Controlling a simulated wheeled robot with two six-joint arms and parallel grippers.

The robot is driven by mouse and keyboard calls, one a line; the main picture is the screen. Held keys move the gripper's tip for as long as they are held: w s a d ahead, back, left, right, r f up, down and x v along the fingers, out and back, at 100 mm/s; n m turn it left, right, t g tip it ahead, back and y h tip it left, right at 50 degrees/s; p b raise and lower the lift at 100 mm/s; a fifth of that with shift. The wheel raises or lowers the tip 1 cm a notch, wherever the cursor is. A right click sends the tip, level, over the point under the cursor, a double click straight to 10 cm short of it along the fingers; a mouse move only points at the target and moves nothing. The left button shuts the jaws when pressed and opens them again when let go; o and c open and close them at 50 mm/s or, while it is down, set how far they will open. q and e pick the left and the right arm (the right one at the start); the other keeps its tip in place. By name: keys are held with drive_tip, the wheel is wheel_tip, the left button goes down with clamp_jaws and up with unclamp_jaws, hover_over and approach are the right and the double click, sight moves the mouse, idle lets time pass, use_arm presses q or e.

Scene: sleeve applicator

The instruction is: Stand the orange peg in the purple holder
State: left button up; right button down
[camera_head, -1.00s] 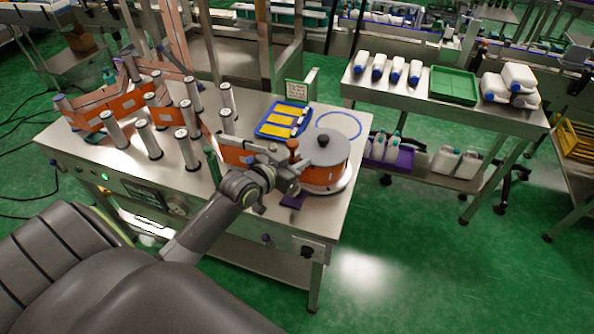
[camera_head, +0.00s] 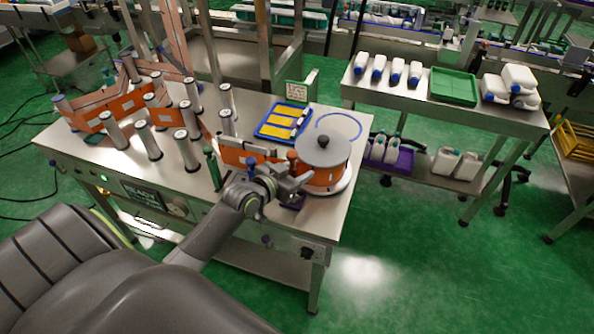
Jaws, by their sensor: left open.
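The orange peg (camera_head: 292,156) shows only by its reddish-brown top, just left of the round drum and above my left gripper. Its lower part is hidden behind the gripper. The purple holder (camera_head: 293,204) is a small dark purple patch on the table near the front edge, partly covered by the gripper. My left gripper (camera_head: 298,183) is open, low over the holder and beside the peg. I cannot tell whether the peg's foot is inside the holder. My right gripper is not in view.
An orange-banded drum (camera_head: 322,160) with a grey lid stands close right of the gripper. A blue tray (camera_head: 262,133) with yellow strips lies behind. Several metal rollers (camera_head: 188,150) and a green upright item (camera_head: 213,168) stand left. The steel table (camera_head: 345,118) has bare room at its back right.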

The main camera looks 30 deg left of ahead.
use_arm(q)
drive_tip(key=shift+r, duration=0.1)
drive_tip(key=v, duration=1.2)
